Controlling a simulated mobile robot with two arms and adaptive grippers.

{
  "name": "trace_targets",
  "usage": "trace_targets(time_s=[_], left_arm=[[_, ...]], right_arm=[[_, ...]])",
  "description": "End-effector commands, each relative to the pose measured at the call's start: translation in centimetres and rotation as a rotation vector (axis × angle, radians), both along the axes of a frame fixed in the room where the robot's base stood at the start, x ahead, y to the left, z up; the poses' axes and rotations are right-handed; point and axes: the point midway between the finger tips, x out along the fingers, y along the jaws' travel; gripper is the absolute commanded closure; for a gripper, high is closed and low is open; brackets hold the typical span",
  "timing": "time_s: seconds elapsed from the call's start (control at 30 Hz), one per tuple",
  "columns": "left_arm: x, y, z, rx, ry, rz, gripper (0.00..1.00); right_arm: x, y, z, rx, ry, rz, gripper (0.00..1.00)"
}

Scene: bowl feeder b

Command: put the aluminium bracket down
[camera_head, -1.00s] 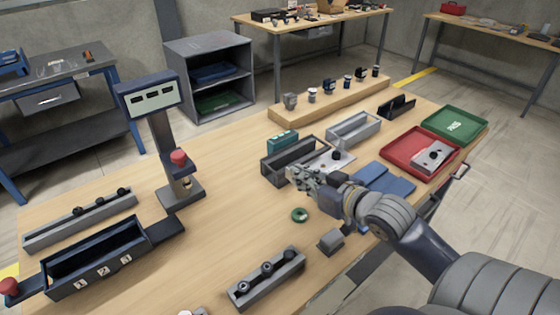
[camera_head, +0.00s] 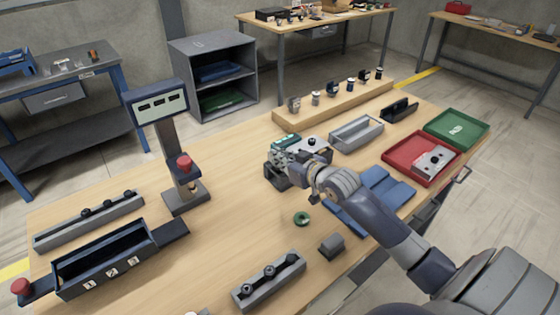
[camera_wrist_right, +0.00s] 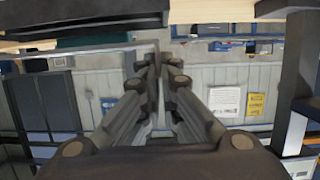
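The aluminium bracket (camera_head: 314,143) is a light silver plate with a dark round knob on it. In the head view it sits at the fingers of my right gripper (camera_head: 287,154), over the dark grey open bin (camera_head: 272,178). In the right wrist view the fingers (camera_wrist_right: 160,75) are closed in around a thin plate edge. The arm and fingers hide part of the bracket and most of the bin, so I cannot tell whether the bracket touches the bin. A similar silver part (camera_head: 434,160) lies in the red tray (camera_head: 396,158). My left gripper is not in view.
A light grey open bin (camera_head: 355,136) stands right of the gripper, and blue mats (camera_head: 372,203) lie under my forearm. A green ring (camera_head: 302,219) and a grey block (camera_head: 331,246) are nearer. The green tray (camera_head: 456,130) is far right.

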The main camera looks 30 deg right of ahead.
Motion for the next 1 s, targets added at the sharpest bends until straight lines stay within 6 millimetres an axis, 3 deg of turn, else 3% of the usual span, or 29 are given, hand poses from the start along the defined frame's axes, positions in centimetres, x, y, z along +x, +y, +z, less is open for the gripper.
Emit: trace_targets(time_s=[0.13,0.9,1.0], left_arm=[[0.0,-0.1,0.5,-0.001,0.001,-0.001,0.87],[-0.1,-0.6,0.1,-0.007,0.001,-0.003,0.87],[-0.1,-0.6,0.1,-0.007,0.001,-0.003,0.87]], right_arm=[[0.0,0.0,-1.4,0.0,-0.002,-0.001,1.0],[0.0,0.0,-2.8,-0.001,-0.004,-0.001,1.0],[-0.1,0.0,-2.9,0.0,-0.001,0.0,0.77]])
